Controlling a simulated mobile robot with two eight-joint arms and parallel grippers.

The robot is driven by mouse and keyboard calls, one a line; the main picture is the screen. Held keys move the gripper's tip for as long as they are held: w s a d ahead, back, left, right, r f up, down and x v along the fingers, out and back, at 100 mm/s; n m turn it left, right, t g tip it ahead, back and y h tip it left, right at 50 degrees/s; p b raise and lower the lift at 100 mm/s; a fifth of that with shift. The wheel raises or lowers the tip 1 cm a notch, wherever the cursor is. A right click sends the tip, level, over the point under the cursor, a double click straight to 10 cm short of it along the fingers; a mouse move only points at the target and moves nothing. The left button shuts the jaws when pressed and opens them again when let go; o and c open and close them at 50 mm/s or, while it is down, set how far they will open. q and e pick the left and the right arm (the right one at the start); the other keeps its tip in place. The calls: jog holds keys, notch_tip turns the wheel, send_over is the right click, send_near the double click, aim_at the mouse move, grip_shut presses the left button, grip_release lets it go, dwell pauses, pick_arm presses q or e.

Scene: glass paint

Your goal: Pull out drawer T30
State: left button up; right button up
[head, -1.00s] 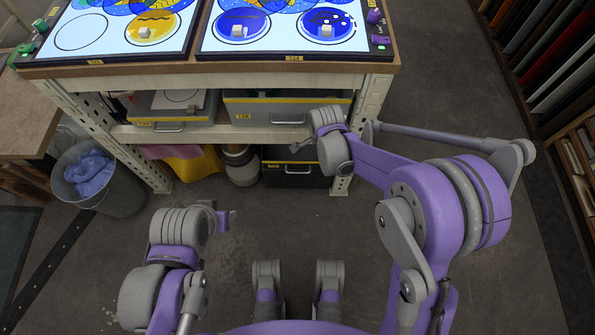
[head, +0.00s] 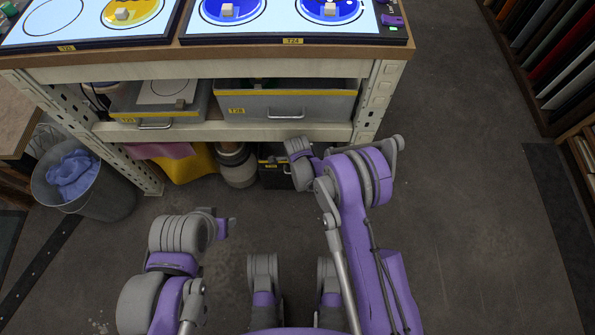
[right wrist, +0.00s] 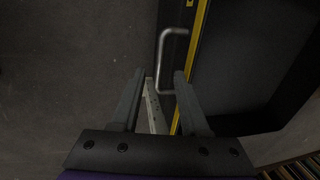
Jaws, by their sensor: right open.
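A black drawer (head: 274,178) with a yellow-edged front and a small label sits low under the bench; I cannot read the label clearly. My right arm partly covers it in the head view. The right wrist view shows a dark drawer (right wrist: 232,65) with a yellow strip and a grey bar handle (right wrist: 162,62). My right gripper (right wrist: 160,76) is open; the lower part of the handle appears between its fingertips, and I cannot tell whether they touch. My left gripper (head: 226,228) is empty, away from the bench at lower left; its jaw opening is unclear.
Above are the grey drawer T28 (head: 280,104) and another grey drawer (head: 155,112) on the shelf. A pale bench leg (head: 378,100) stands to the right. A bin (head: 95,200) with blue cloth stands at left. The floor at right is clear.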

jog(key=shift+w+f+b, duration=0.15)
jog(key=shift+f+b, duration=0.05)
jog(key=shift+f, duration=0.7)
jog(key=shift+w+f+b, duration=0.15)
jog(key=shift+f, duration=0.7)
grip_shut()
